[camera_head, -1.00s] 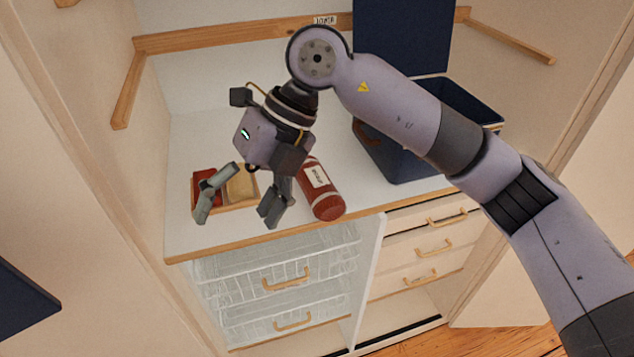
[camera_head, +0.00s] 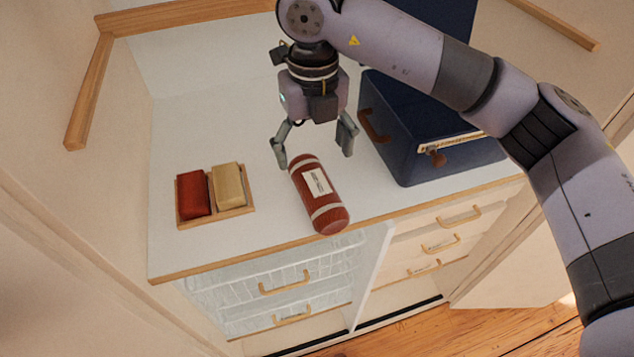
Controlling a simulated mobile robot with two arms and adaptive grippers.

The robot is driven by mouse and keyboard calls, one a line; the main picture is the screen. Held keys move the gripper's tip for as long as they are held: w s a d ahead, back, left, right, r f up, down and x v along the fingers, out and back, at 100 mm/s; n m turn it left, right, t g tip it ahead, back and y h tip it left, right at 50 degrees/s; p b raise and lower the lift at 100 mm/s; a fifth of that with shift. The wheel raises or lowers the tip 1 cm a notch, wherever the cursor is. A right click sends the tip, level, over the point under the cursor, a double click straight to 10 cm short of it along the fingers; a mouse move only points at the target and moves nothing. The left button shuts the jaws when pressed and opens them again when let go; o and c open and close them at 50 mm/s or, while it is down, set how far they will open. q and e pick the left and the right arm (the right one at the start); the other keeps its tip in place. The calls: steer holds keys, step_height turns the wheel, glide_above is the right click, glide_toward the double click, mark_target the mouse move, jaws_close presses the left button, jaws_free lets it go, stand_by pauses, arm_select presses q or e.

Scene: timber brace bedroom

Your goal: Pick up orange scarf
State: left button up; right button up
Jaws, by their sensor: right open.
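No thing in view is plainly an orange scarf. A rust-red roll (camera_head: 311,181) with pale bands and a white label lies on the white shelf near its front edge. A small wooden tray (camera_head: 215,217) to its left holds a red folded bundle (camera_head: 193,194) and a beige one (camera_head: 228,185); I cannot tell whether any of these is the scarf. My right gripper (camera_head: 313,153) points down with fingers spread and empty, around the roll's far end in the picture; I cannot tell its height above it. My left gripper is out of view.
A dark blue box (camera_head: 415,150) with a raised lid stands right of the gripper. Side walls close in the shelf. The wooden front edge (camera_head: 215,262) lies above wire baskets (camera_head: 270,285) and drawers (camera_head: 440,240). The shelf is bare between tray and roll.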

mark_target(317, 183)
step_height(317, 183, down, 4)
steer(key=shift+r+p, duration=0.15)
steer(key=shift+p, duration=0.45)
steer(key=f, duration=0.1)
steer(key=f+p, duration=0.1)
steer(key=f, duration=0.1)
steer(key=shift+w+d+f, duration=0.1)
steer(key=shift+w+f, duration=0.05)
steer(key=shift+w, duration=0.05)
steer(key=f+p, duration=0.1)
steer(key=f, duration=0.1)
steer(key=f+p, duration=0.1)
steer(key=f, duration=0.1)
steer(key=shift+w+d+f+p, duration=0.15)
steer(key=shift+d+f+p, duration=0.05)
steer(key=shift+p, duration=0.2)
steer(key=shift+f, duration=0.3)
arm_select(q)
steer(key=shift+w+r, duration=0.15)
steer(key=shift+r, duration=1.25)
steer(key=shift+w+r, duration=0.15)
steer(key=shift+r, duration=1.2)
arm_select(e)
steer(key=c, duration=1.4)
steer(key=shift+o, duration=0.2)
steer(key=shift+r, duration=0.1)
